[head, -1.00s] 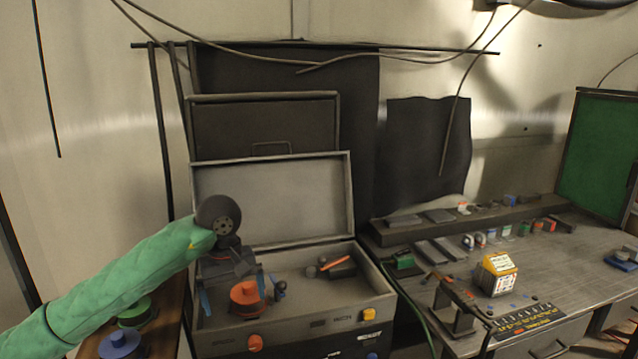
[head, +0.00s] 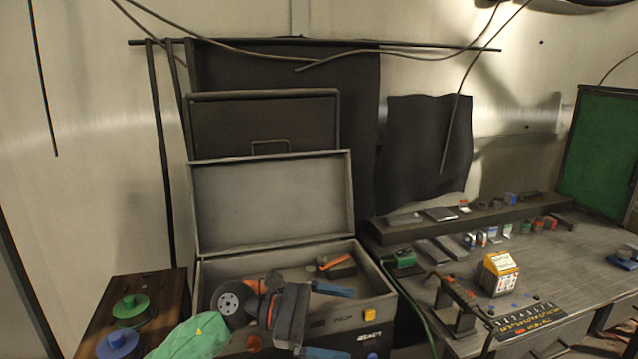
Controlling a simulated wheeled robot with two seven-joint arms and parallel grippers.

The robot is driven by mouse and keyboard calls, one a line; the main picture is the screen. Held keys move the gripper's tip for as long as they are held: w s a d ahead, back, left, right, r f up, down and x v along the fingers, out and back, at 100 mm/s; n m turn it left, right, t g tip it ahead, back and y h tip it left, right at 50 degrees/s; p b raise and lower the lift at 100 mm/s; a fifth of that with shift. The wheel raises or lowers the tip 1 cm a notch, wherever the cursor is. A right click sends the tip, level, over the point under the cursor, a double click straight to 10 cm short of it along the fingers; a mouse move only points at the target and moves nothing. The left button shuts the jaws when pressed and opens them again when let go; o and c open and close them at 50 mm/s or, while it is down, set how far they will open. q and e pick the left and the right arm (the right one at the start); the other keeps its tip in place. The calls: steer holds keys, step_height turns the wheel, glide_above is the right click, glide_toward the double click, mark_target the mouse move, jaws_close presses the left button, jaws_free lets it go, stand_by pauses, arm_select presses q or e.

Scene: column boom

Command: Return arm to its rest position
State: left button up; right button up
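My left arm (head: 200,338) with its green sleeve comes in from the bottom left. My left gripper (head: 329,321) is in front of the open grey case (head: 272,212), low in the picture. Its dark body points to the right. Its two blue fingers are spread apart, one above the other, with nothing visible between them. Orange parts (head: 256,284) show beside the wrist; I cannot tell whether they belong to the orange knob-like piece in the case, which the wrist largely hides. My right gripper is not in view.
An orange-and-black tool (head: 336,264) lies in the case. A green spool (head: 130,308) and a blue spool (head: 118,343) stand on the brown side table (head: 155,285). A cluttered workbench (head: 420,285) with a yellow-and-white box (head: 498,275) is on the right.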

arm_select(q)
step_height(320, 180, up, 5)
steer(key=w+a+n+t+h, duration=0.25)
steer(key=n+t+h, duration=0.5)
steer(key=n, duration=0.65)
steer(key=w+a+f+n+t+y, duration=0.25)
steer(key=a+n+t+y, duration=0.55)
steer(key=n+t, duration=0.7)
steer(key=s+a+f+n+g+y, duration=0.1)
steer(key=a+f+n+g+y, duration=0.1)
steer(key=a+f+n+y, duration=0.5)
steer(key=s+a+f+n+g+y, duration=0.1)
steer(key=s+a+f+n+y, duration=0.15)
steer(key=f+n+y, duration=0.7)
steer(key=s+a+f+n+g, duration=0.2)
steer(key=s+f+n+g, duration=0.45)
steer(key=s+f, duration=0.5)
steer(key=s+a+f+n+g, duration=0.3)
steer(key=s+f+n+g, duration=0.3)
steer(key=s+f+g, duration=0.5)
steer(key=s+d+f, duration=0.2)
steer(key=d+f, duration=0.1)
steer(key=f, duration=0.8)
steer(key=s+d+f+t+h, duration=0.1)
steer(key=s+d+f, duration=0.1)
steer(key=f, duration=1)
steer(key=shift+s+d, duration=0.15)
steer(key=shift+d, duration=0.25)
